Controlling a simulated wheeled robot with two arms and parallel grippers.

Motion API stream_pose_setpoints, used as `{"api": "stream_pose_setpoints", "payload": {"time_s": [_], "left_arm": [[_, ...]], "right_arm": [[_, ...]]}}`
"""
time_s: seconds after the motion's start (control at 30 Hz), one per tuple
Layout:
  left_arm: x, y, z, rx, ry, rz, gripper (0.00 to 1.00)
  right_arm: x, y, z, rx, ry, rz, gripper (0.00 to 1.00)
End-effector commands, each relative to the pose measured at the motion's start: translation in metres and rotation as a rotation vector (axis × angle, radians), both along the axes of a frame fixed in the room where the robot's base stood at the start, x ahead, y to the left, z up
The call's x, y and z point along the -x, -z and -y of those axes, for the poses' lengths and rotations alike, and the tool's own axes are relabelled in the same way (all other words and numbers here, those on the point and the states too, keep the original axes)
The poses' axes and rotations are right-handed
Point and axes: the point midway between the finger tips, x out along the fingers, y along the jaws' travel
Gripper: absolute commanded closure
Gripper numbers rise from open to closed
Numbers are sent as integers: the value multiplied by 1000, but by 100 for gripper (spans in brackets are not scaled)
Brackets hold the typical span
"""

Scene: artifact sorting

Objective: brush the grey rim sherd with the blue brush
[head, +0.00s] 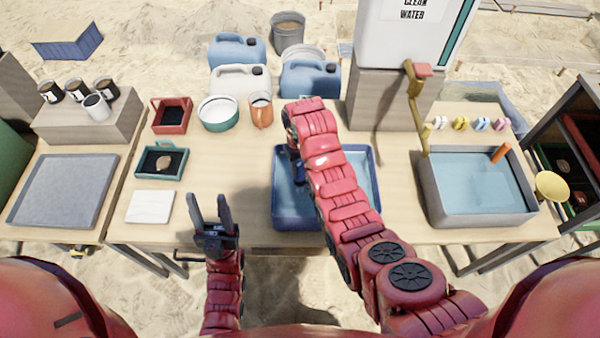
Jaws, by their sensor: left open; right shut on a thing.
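My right arm reaches over a blue tray (284,222) in the middle of the bench. My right gripper (293,152) is at the tray's far left part, mostly hidden by my own arm. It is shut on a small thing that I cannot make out. I cannot pick out the blue brush for certain. My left gripper (208,201) is open and empty, fingers pointing away from me, at the bench's front edge. A small teal tray (143,166) at the left holds a small pale-and-dark piece (163,162). I cannot identify the grey rim sherd.
A red tray (158,116), a bowl (213,116) and an orange jug (261,110) stand at the back left. A white slab (150,206) lies at front left. A water basin (432,205) stands at the right. The bench between my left gripper and the bowl is clear.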

Motion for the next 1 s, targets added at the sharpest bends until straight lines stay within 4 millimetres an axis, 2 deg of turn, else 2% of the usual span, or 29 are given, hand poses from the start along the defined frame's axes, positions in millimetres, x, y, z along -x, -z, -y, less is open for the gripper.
{"api": "stream_pose_setpoints", "payload": {"time_s": [0.2,0.37,0.67,1.0], "left_arm": [[0,0,0,0,0,0,50],[0,-2,0,0,0,0,50],[0,-11,0,0,0,0,50],[0,-37,0,0,0,0,50]], "right_arm": [[1,2,1,2,0,-3,100],[1,-4,1,2,0,-4,100],[1,-31,1,1,0,-3,100],[1,-64,1,1,0,-3,100]]}}
